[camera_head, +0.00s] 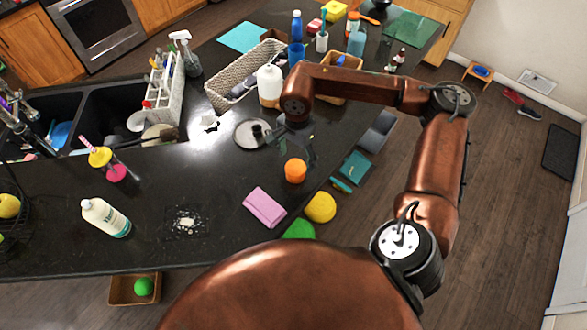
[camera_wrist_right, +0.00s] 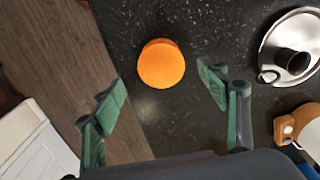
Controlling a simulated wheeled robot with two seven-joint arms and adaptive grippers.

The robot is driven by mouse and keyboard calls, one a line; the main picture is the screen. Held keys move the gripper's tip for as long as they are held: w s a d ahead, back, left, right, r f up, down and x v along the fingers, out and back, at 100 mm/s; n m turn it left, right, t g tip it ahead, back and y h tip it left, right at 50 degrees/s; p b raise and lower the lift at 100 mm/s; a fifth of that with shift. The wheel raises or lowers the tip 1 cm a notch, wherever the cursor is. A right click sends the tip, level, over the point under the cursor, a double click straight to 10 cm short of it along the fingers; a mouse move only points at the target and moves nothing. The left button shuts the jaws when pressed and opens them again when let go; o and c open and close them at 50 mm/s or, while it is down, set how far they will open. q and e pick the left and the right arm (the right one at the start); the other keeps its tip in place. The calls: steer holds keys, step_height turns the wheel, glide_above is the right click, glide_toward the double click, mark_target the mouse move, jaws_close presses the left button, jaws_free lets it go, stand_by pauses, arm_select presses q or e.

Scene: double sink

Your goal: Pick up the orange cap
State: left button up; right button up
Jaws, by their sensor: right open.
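The orange cap (camera_head: 295,171) stands on the black counter (camera_head: 225,175) near its right edge. It also shows in the right wrist view (camera_wrist_right: 161,64), at the upper middle, on the dark speckled counter. My right gripper (camera_head: 300,148) hangs just beyond the cap in the head view. In the right wrist view its two green-padded fingers (camera_wrist_right: 160,95) are wide apart with nothing between them, and the cap lies a little past the tips. The gripper is open and apart from the cap. My left gripper is in neither view.
A silver lid with a black knob (camera_head: 252,133) lies left of my right gripper. A pink cloth (camera_head: 265,207) lies nearer the front. A white bottle (camera_head: 269,86) and a wicker basket (camera_head: 232,86) stand behind. The counter edge drops to the wooden floor right of the cap.

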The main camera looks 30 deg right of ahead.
mark_target(296, 167)
steer(key=shift+s+f+p, duration=0.1)
steer(key=shift+f+p, duration=0.25)
steer(key=shift+f, duration=0.45)
steer(key=f, duration=0.1)
steer(key=f+p, duration=0.1)
steer(key=f, duration=0.1)
steer(key=shift+w+f, duration=0.2)
steer(key=shift+f, duration=0.45)
steer(key=shift+c, duration=0.3)
steer(key=c, duration=0.9)
steer(key=shift+o, duration=0.2)
steer(key=shift+r, duration=0.1)
